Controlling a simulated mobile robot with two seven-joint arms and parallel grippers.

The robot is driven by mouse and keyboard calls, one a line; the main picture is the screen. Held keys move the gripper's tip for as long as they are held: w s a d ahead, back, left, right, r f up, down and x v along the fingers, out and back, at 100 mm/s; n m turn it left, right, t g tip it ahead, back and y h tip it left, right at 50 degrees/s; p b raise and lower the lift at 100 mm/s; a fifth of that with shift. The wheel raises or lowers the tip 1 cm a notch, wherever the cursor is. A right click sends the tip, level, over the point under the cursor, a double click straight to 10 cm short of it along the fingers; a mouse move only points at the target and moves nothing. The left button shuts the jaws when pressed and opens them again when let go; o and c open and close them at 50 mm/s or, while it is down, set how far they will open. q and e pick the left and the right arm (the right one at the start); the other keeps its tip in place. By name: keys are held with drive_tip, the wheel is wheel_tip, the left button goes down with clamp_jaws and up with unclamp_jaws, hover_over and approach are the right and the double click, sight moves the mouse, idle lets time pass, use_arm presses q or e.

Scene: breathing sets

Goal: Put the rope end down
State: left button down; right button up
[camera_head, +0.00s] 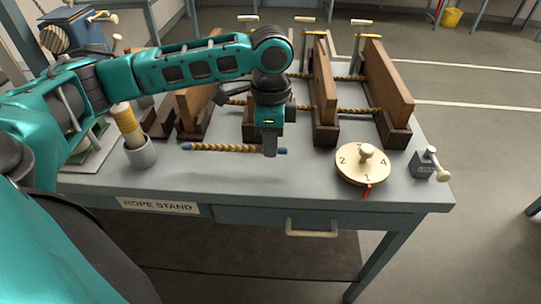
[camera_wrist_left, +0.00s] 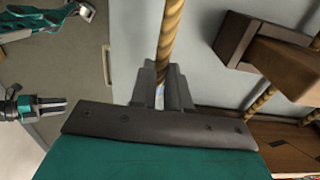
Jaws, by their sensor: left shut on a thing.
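My left gripper (camera_head: 270,152) is shut on a tan twisted rope (camera_head: 225,148) close to its right end. That blue-tipped end (camera_head: 283,150) sticks out just right of the fingers. The rope runs left, nearly level, over the front of the grey table to a second blue tip (camera_head: 186,146). A faint shadow lies on the tabletop below; I cannot tell how high the rope is. In the left wrist view the rope (camera_wrist_left: 172,35) runs up from between the fingers. My right gripper (camera_wrist_left: 50,105) shows small at the left there; its opening is unclear.
The grey table (camera_head: 240,180) has free room at the front. Wooden boards in dark bases (camera_head: 325,133), threaded with ropes, stand behind and right. A numbered round dial (camera_head: 350,172), a small grey box with a lever (camera_head: 424,165) and a cup (camera_head: 140,154) with a yellow-handled object flank the area.

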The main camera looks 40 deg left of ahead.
sight(271, 168)
use_arm(q)
drive_tip(key=shift+f, duration=2.4)
drive_tip(key=shift+f, duration=0.1)
drive_tip(key=c, duration=1.1)
unclamp_jaws()
wheel_tip(271, 168, up, 12)
drive_tip(key=shift+r, duration=0.15)
